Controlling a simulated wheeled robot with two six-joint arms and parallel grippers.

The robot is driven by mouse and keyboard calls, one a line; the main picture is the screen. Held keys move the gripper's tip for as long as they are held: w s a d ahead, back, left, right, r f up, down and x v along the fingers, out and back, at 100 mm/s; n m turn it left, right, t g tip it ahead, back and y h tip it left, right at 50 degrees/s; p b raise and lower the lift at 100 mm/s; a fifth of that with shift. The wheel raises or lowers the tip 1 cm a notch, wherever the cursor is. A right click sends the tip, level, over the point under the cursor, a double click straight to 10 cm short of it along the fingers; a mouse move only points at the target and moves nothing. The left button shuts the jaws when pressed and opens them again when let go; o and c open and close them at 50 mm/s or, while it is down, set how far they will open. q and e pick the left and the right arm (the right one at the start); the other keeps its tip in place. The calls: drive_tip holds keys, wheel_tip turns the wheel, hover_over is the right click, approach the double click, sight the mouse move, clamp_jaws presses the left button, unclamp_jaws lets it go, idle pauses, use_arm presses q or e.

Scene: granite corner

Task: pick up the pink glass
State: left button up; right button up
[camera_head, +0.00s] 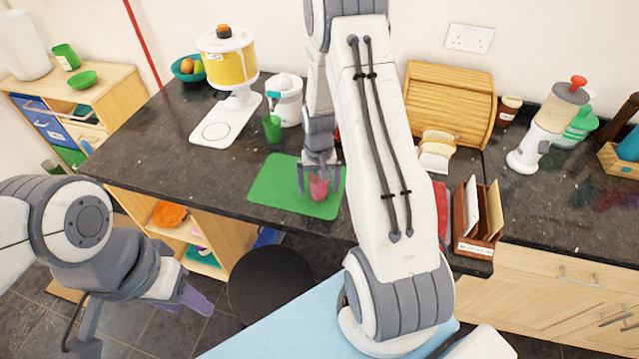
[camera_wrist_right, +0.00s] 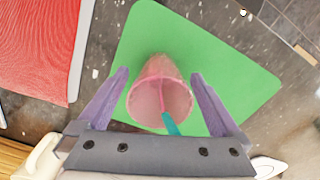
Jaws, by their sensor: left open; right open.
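The pink glass (camera_head: 319,187) stands on a green mat (camera_head: 275,190) on the dark counter. In the right wrist view the pink glass (camera_wrist_right: 160,92) shows its open rim, with a teal stick-like thing (camera_wrist_right: 170,124) at the rim. My right gripper (camera_head: 320,186) is open, with one finger on each side of the glass. In the right wrist view the fingers (camera_wrist_right: 162,98) appear apart from the glass, with green mat showing between. My left gripper (camera_head: 140,320) is open and empty at the lower left, away from the counter.
A green cup (camera_head: 272,128) and a white juicer-like appliance (camera_head: 285,100) stand behind the mat. A letter rack (camera_head: 478,215) and a red cloth or book (camera_head: 440,196) lie to the right. A dark round stool (camera_head: 270,283) stands in front of the counter.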

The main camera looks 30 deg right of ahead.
drive_tip(key=shift+f, duration=0.25)
drive_tip(key=c, duration=1.4)
drive_tip(key=shift+r, duration=0.1)
